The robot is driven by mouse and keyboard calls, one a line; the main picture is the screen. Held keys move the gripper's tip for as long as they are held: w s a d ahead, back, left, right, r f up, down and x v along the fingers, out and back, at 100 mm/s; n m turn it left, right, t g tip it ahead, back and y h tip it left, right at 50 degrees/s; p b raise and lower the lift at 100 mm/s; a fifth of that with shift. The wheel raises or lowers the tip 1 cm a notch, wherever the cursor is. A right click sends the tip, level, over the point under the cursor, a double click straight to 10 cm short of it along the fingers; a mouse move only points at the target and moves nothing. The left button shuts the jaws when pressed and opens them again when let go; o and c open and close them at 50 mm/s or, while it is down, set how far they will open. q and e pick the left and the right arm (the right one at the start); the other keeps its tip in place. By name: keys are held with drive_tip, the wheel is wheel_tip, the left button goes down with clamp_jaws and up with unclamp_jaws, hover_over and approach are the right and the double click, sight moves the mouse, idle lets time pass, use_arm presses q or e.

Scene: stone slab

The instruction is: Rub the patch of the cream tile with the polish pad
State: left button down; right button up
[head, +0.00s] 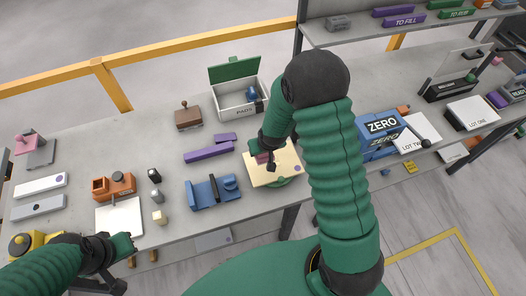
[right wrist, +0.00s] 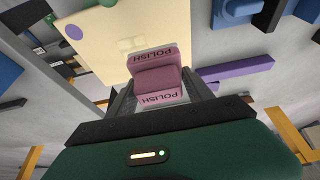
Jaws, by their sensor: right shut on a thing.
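The cream tile (head: 286,170) lies on a green base at the front edge of the slab, and it fills the upper left of the right wrist view (right wrist: 98,62). It has a purple dot on one corner and a faint pale patch (right wrist: 130,44) near the pad. My right gripper (head: 268,160) is over the tile, shut on the pink polish pad (right wrist: 156,78), marked POLISH. The pad partly overlaps the patch in the right wrist view; I cannot tell whether it touches the tile. My left gripper (head: 128,250) is low at the left, by a white plate; its fingers are unclear.
A blue fixture (head: 213,192) and purple blocks (head: 210,150) sit left of the tile. An open PADS box (head: 238,100) stands behind. A blue ZERO box (head: 382,127) is to the right, beyond my right arm. The slab's front edge is close.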

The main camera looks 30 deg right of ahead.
drive_tip(key=shift+a+r+p, duration=0.1)
drive_tip(key=shift+r+p, duration=0.85)
drive_tip(key=shift+r, duration=0.65)
drive_tip(key=shift+f, duration=0.15)
